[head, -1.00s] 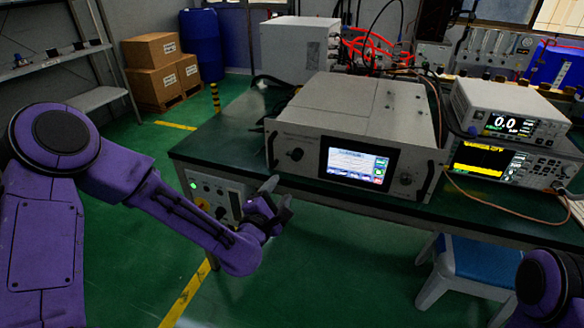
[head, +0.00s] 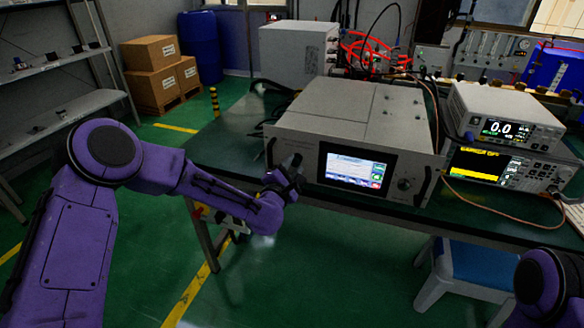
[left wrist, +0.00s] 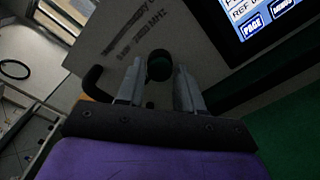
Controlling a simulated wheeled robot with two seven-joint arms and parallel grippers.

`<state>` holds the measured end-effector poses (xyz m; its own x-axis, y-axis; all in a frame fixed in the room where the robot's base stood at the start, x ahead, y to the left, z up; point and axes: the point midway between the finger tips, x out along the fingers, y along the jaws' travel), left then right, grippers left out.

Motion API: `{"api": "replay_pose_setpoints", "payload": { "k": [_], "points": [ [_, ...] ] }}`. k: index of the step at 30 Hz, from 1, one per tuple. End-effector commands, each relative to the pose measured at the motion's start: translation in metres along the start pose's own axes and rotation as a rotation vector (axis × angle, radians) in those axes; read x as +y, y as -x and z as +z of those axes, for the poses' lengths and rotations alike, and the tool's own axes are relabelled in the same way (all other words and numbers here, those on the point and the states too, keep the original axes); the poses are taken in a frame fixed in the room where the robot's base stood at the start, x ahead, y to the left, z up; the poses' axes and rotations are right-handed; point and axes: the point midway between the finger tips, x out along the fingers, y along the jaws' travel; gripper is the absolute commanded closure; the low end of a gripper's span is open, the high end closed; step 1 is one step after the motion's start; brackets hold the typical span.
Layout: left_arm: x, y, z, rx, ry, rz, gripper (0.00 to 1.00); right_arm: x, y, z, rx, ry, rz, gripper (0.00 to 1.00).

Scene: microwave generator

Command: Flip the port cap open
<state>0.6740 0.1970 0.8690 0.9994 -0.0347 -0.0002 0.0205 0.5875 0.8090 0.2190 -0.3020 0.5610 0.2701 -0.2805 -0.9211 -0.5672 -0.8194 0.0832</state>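The microwave generator (head: 350,115) is a grey box on the green bench, with a lit screen on its front panel. In the left wrist view, a round black port cap (left wrist: 159,65) stands out from the panel.
The generator's screen (head: 356,168) is just right of my left gripper. Black handles stand at the panel's sides. Stacked instruments (head: 505,130) are to the right on the bench, and a blue stool (head: 475,262) is below its front edge.

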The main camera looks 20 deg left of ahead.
Motion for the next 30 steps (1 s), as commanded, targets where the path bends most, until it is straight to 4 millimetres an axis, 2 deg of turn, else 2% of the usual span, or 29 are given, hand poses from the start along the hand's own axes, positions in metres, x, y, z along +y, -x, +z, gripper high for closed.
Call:
{"api": "replay_pose_setpoints", "payload": {
  "k": [1, 3, 16, 30],
  "points": [
    [0.0, 0.0, 0.0, 0.0, 0.0, 0.0, 0.82, 0.0, 0.0, 0.0, 0.0, 0.0, 0.0, 0.57],
    [0.0, 0.0, 0.0, 0.0, 0.0, 0.0, 1.0, 0.0, 0.0, 0.0, 0.0, 0.0, 0.0, 0.57],
    [-0.003, 0.0, -0.002, 0.0, -0.076, 0.0, 1.0, 0.0, -0.004, 0.002, 0.0, 0.0, 0.0, 0.57],
    [-0.012, 0.0, -0.011, 0.0, -0.472, 0.001, 1.0, -0.002, -0.018, 0.007, 0.0, 0.0, 0.0, 0.57]
  ]
}}
